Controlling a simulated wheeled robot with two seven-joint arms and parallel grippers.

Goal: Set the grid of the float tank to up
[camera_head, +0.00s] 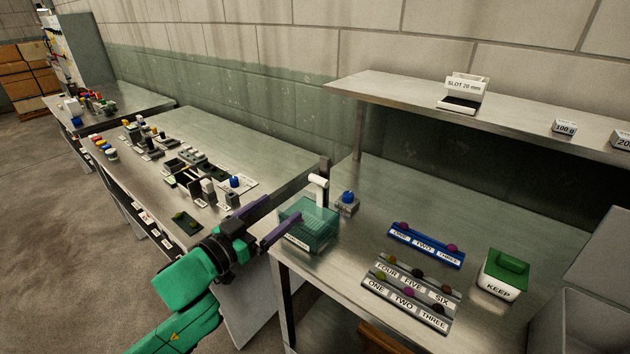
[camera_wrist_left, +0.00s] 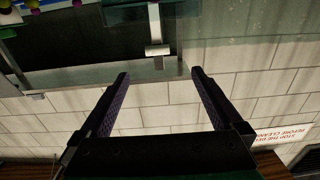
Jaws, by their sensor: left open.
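The float tank (camera_head: 310,232) is a clear green box with a white label, at the left front corner of the right-hand bench. A fine grid pattern shows through its walls; I cannot tell its exact height. A dark post (camera_head: 325,168) stands behind the tank, with a white handle (camera_head: 318,182) on it. My left gripper (camera_head: 282,209) is open and empty, its purple fingers at the tank's left side, below the handle in the picture. In the left wrist view the handle (camera_wrist_left: 158,50) lies just beyond the open fingertips (camera_wrist_left: 160,73), between their lines. My right gripper is not in view.
A blue-knobbed block (camera_head: 347,202) stands right of the tank. Farther right are a blue rack (camera_head: 427,246), a grey rack (camera_head: 408,296) and a KEEP box (camera_head: 501,277). A shelf (camera_head: 400,86) runs above the bench. The left bench (camera_head: 240,155) holds many small parts.

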